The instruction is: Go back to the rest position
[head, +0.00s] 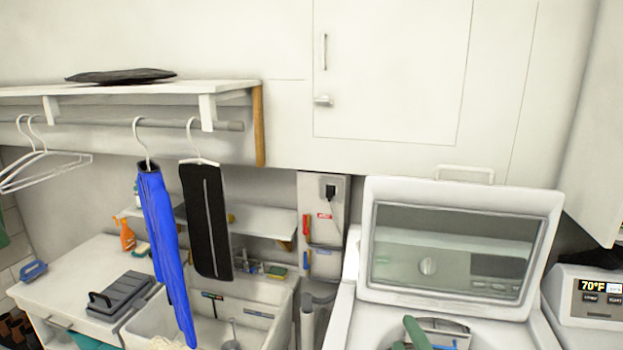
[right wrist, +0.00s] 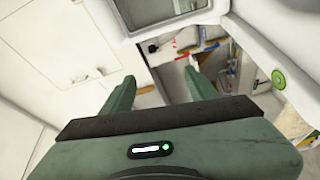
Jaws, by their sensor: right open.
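My right gripper (head: 420,335) shows as a small green part at the bottom edge of the head view, in front of the open washer (head: 350,325). Most of it is cut off by the frame. In the right wrist view my right gripper (right wrist: 161,85) has its two green fingers spread apart with nothing between them. My left gripper is not in the head view.
The washer's raised lid (head: 548,230) stands behind my right gripper. A white cabinet (head: 390,70) is above. A temperature display (head: 598,292) is at right.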

